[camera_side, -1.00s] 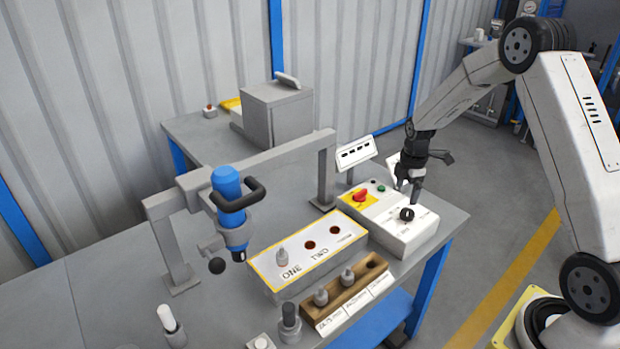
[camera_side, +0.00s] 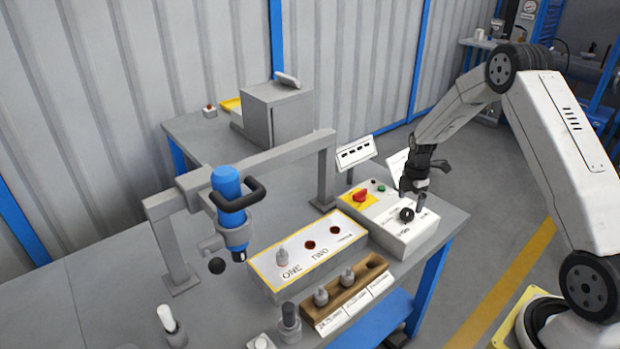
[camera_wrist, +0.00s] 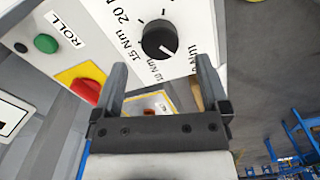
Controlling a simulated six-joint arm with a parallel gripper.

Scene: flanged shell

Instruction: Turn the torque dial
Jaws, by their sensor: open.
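The torque dial (camera_side: 407,214) is a black round knob on the white control box (camera_side: 415,236). In the wrist view the dial (camera_wrist: 160,40) has a pointer line and printed labels such as 15 Nm and 20 Nm around it. My gripper (camera_side: 412,203) is just above the dial in the side view. In the wrist view my gripper (camera_wrist: 161,78) has its two fingers spread apart, with the dial ahead of the gap between the tips.
On the same box are a red switch (camera_side: 360,195) on a yellow plate and a green button (camera_side: 381,188). A white block labelled ONE and TWO (camera_side: 318,262) and a wooden socket holder (camera_side: 338,303) stand left. A blue tool (camera_side: 229,196) hangs from a frame.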

